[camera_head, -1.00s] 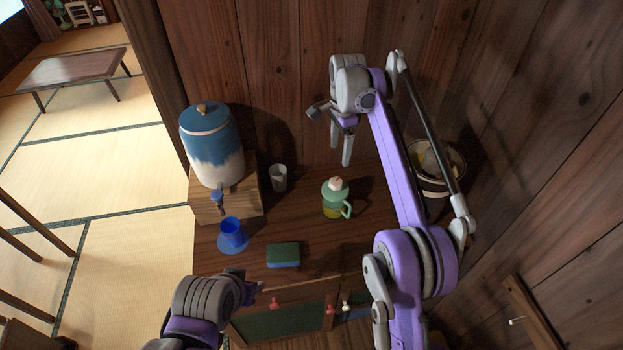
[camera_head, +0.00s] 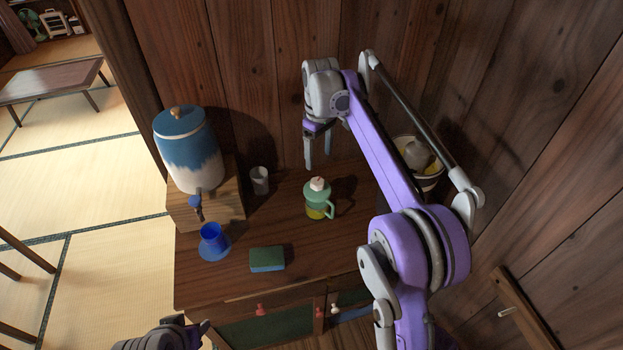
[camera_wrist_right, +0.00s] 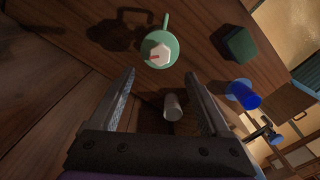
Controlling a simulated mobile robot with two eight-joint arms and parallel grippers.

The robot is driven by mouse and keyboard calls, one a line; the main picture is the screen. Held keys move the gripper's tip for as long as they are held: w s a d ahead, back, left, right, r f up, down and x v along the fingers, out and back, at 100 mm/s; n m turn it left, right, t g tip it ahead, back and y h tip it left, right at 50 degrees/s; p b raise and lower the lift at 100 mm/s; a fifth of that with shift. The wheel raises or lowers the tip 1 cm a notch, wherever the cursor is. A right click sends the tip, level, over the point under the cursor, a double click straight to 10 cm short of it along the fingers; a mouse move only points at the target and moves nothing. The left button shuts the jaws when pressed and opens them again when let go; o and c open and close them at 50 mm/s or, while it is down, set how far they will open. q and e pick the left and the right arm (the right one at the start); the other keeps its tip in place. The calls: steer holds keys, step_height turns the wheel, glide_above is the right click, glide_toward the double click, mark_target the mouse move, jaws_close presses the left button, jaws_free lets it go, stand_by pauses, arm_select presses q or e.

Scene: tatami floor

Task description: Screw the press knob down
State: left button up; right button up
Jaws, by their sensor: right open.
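A green press jug (camera_head: 318,208) with a side handle stands upright on the wooden cabinet top. Its pale knob (camera_head: 318,184) sits on top. In the right wrist view the knob (camera_wrist_right: 160,54) is white with a red mark, centred on the round green lid (camera_wrist_right: 150,40). My right gripper (camera_head: 318,167) is open and empty, above and behind the jug in the head view. In the right wrist view the knob lies beyond and between the open fingertips (camera_wrist_right: 160,74), apart from them. My left gripper (camera_head: 200,332) is only partly in view at the bottom edge.
A blue-and-white dispenser (camera_head: 188,150) stands on a wooden box (camera_head: 210,212). A grey cup (camera_head: 260,181), a blue cup (camera_head: 212,238) and a green sponge (camera_head: 267,259) are left of the jug. A pot (camera_head: 428,182) is at right, by the wood wall (camera_head: 275,80).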

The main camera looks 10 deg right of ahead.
mark_target(319, 182)
step_height(319, 182, down, 10)
steer(key=shift+r+b, duration=0.1)
steer(key=shift+b, duration=0.3)
jaws_close()
stand_by(0.3)
